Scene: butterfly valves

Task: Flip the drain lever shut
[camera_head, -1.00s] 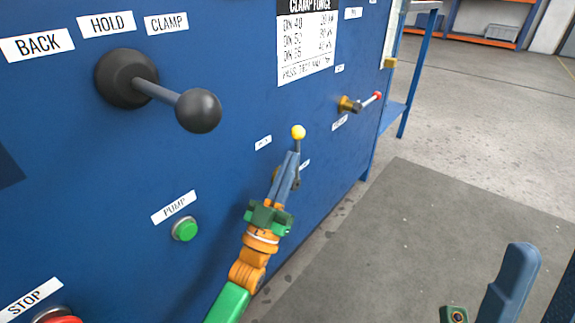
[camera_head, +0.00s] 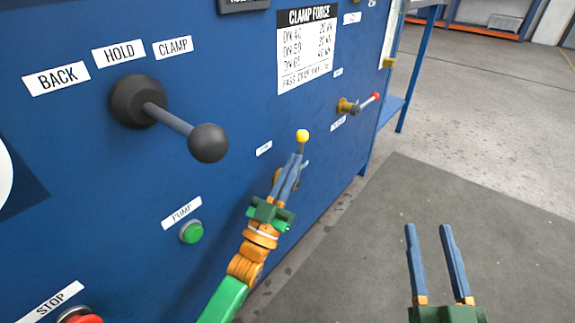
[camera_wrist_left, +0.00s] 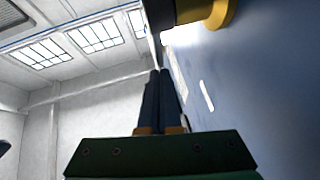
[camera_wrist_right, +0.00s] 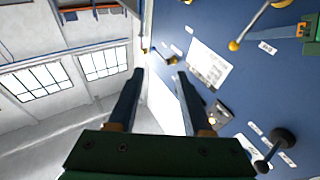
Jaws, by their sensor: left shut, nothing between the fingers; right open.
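A lever with a yellow ball knob (camera_head: 302,136) stands up from the blue panel, its lower part hidden behind my left gripper. My left gripper (camera_head: 297,156) is shut and empty, its tips just below the knob; contact cannot be told. In the left wrist view, a yellow-and-dark fitting (camera_wrist_left: 192,14) is above the fingers. A second small lever with a red tip (camera_head: 376,97) sticks out rightward from a brass fitting (camera_head: 346,106). The small labels beside both levers are too blurred to read. My right gripper (camera_head: 428,228) is open and empty, over the floor mat, right of the panel.
A large black ball lever (camera_head: 208,143) sticks out from the panel at left. A green PUMP button (camera_head: 191,232) and a red STOP button (camera_head: 80,316) are below it. A blue frame (camera_head: 407,80) stands beyond the panel's right edge. Space around my right gripper is free.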

